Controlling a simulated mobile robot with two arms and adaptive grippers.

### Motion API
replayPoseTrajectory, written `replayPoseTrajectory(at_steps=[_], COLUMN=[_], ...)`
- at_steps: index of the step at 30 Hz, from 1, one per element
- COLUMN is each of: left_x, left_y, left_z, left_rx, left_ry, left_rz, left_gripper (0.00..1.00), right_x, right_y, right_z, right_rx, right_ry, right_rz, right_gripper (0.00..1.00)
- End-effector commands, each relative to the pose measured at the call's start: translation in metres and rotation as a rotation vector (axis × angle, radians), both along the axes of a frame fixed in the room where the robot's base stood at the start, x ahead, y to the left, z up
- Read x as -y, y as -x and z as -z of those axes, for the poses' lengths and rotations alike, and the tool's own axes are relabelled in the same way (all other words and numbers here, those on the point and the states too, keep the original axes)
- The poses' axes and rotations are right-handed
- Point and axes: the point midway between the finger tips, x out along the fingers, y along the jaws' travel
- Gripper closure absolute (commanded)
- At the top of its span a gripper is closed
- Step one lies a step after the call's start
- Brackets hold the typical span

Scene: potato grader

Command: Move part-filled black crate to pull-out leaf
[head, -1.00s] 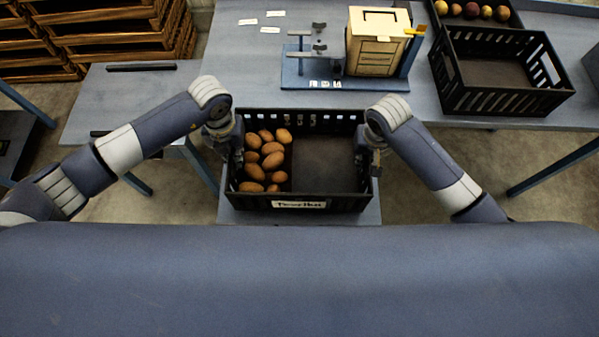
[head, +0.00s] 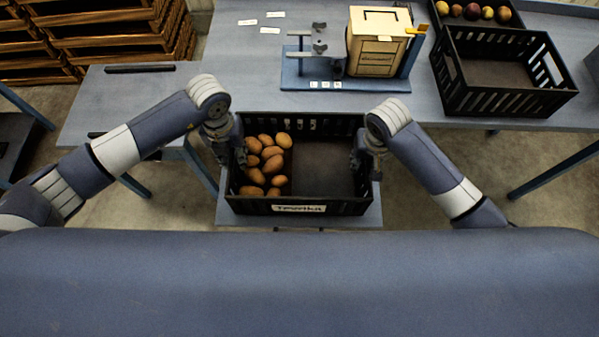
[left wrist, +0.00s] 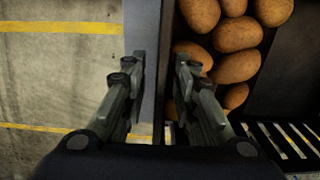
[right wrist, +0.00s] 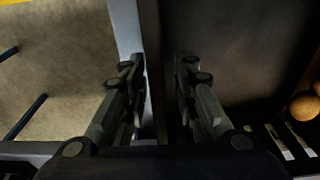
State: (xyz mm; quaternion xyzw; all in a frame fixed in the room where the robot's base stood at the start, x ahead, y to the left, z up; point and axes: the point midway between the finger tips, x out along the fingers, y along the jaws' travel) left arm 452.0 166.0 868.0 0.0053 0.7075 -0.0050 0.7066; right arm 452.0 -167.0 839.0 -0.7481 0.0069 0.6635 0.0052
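The part-filled black crate (head: 345,207) has a white label on its near side. Brown potatoes (head: 265,160) lie in its left half; the right half is bare. It is over a narrow blue-grey leaf (head: 372,215) jutting from the bench; I cannot tell whether it touches. My left gripper (left wrist: 160,75) has its fingers apart on both sides of the crate's left wall, potatoes beside the inner finger. My right gripper (right wrist: 160,75) likewise straddles the right wall, fingers apart. In the head view the left gripper (head: 236,155) is at the left rim, fingertips partly hidden.
The bench holds a wooden box (head: 378,50) on a blue stand, an empty black crate (head: 515,104) and, behind it, a row of produce (head: 472,12). A lower blue-grey surface (head: 105,95) with black strips is at left. Wooden crates (head: 100,40) are stacked behind it.

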Motion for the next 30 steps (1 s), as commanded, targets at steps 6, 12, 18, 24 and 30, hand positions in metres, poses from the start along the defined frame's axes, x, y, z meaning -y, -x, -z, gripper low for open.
replayPoseTrajectory(at_steps=[6,12,18,24,30], left_x=[-0.001,-0.001,-0.001,-0.001,-0.001], left_y=[-0.001,-0.001,0.000,0.000,0.000], left_z=[-0.048,-0.085,-0.103,-0.105,-0.105], left_rx=[0.006,0.005,0.001,0.000,0.000], left_ry=[-0.001,-0.001,-0.003,-0.003,-0.003], left_rz=[0.002,0.000,-0.001,-0.001,-0.001], left_gripper=[0.73,0.73,0.73,0.73,0.73], right_x=[0.000,0.000,-0.001,-0.001,-0.001], right_y=[0.000,0.000,0.000,0.001,0.006], right_z=[0.000,0.000,-0.001,-0.024,-0.067], right_rx=[0.000,0.000,0.001,0.004,0.006], right_ry=[-0.001,-0.001,-0.001,-0.004,-0.003], right_rz=[0.000,0.000,0.000,-0.001,-0.001], right_gripper=[0.73,0.73,0.73,0.73,0.73])
